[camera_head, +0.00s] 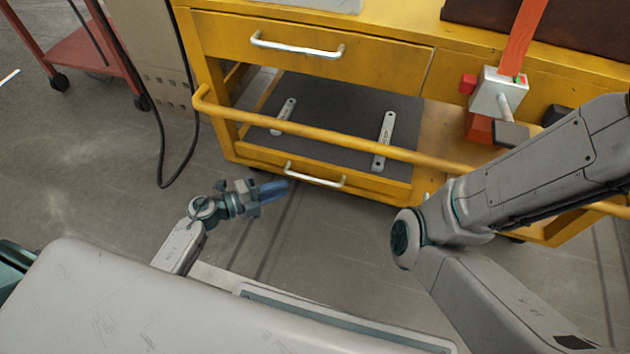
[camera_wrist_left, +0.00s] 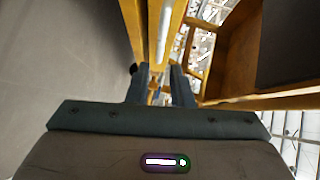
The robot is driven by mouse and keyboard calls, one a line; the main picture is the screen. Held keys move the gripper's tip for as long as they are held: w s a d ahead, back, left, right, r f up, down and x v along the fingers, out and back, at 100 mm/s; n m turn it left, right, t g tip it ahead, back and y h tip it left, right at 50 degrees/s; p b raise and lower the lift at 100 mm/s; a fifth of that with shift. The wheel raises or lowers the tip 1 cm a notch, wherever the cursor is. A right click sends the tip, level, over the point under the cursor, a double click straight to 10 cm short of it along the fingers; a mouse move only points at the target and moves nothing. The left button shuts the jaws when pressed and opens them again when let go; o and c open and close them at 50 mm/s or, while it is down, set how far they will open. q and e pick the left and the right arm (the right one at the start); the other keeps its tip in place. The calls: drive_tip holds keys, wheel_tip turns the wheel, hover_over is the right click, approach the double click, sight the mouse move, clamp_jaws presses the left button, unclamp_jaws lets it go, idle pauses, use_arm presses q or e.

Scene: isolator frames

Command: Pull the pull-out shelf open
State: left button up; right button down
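The pull-out shelf (camera_head: 340,112) is a dark grey panel low in the yellow cart, behind a yellow front edge. A silver bar handle (camera_head: 314,176) is fixed to that front edge. Whether the shelf is fully in cannot be told. My left gripper (camera_head: 279,188) is just left of and near the handle, its bluish fingers pointing toward it. In the left wrist view its two fingers (camera_wrist_left: 161,86) stand apart with a gap between them, and no grip on the handle shows. My right arm reaches in from the right, with its gripper out of view.
A yellow rail (camera_head: 330,140) crosses in front of the cart above the shelf handle. A drawer with a silver handle (camera_head: 297,46) is above. Two pale metal strips lie on the shelf. A red cart (camera_head: 80,55) and hanging black cable are at left. Grey floor lies in front.

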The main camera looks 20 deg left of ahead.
sight(313, 178)
use_arm(q)
drive_tip(key=b+x, duration=0.4)
drive_tip(key=x, duration=0.6)
drive_tip(key=shift+w+d, duration=0.15)
drive_tip(key=shift+w, duration=0.1)
clamp_jaws()
